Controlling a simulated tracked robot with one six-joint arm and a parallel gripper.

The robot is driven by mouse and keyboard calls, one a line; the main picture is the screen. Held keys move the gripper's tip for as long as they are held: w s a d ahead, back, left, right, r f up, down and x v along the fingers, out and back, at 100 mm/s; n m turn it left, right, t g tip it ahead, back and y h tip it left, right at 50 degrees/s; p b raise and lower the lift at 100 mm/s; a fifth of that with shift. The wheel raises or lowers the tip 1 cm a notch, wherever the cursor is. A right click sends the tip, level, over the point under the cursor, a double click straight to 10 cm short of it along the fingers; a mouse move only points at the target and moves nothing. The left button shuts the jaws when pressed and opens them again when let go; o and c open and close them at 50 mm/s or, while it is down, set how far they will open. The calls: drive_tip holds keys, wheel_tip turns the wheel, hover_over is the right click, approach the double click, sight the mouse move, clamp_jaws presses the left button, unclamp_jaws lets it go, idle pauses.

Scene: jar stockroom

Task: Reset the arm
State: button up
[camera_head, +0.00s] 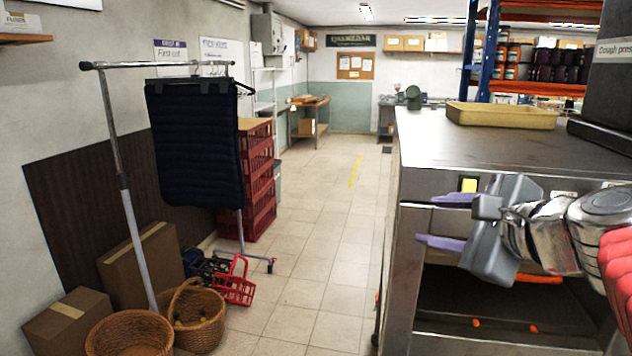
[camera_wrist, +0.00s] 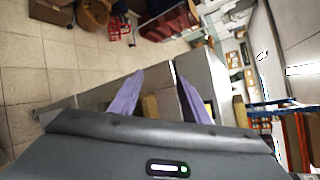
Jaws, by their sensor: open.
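My gripper (camera_head: 447,220) is at the right of the head view, in front of the side of a steel counter (camera_head: 440,150). Its two purple fingers are spread apart, one above the other, pointing left, with nothing between them. In the wrist view my gripper (camera_wrist: 158,100) shows its purple fingers apart and empty, with the counter (camera_wrist: 205,80) behind them. My arm runs off the right edge of the head view.
A beige tray (camera_head: 500,116) lies on the counter. A clothes rail with a dark quilted cloth (camera_head: 195,145) stands left, near wicker baskets (camera_head: 130,335), a red basket (camera_head: 235,285) and cardboard boxes (camera_head: 140,265). Red crates (camera_head: 262,180) are stacked behind. The tiled aisle (camera_head: 315,240) is clear.

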drive_tip(key=s+a+f+n+g+h, duration=0.1)
drive_tip(key=s+a+f+n+g, duration=0.45)
drive_tip(key=s+f+n, duration=0.65)
drive_tip(key=s+d+f+n+g+h, duration=0.2)
drive_tip(key=s+f+n+h, duration=0.1)
drive_tip(key=f+n, duration=0.6)
drive_tip(key=shift+s+f, duration=0.5)
drive_tip(key=shift+f, duration=0.75)
drive_tip(key=shift+d, duration=0.1)
